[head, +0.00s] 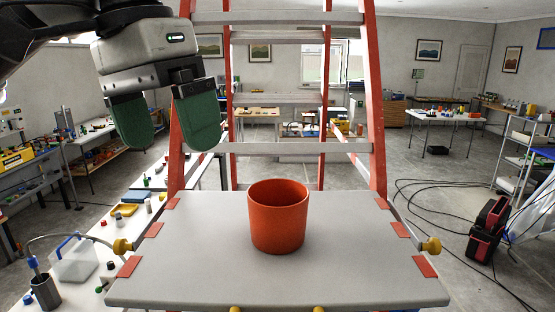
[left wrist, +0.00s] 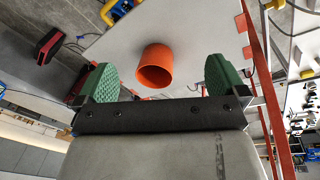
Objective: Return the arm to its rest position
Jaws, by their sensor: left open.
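My left gripper (head: 168,122) hangs at the upper left of the head view, its two green fingers apart and nothing between them. In the left wrist view its fingers (left wrist: 160,80) frame empty space. An orange cup (head: 278,222) stands upright on a grey board (head: 190,270) near the middle of the head view. The cup also shows in the left wrist view (left wrist: 156,66), beyond the fingertips and apart from them. The gripper is up and to the left of the cup. My right gripper is in neither view.
A red ladder frame (head: 375,110) rises behind the board, close to my left gripper. A red-and-black case (head: 489,229) and cables lie on the floor at the right.

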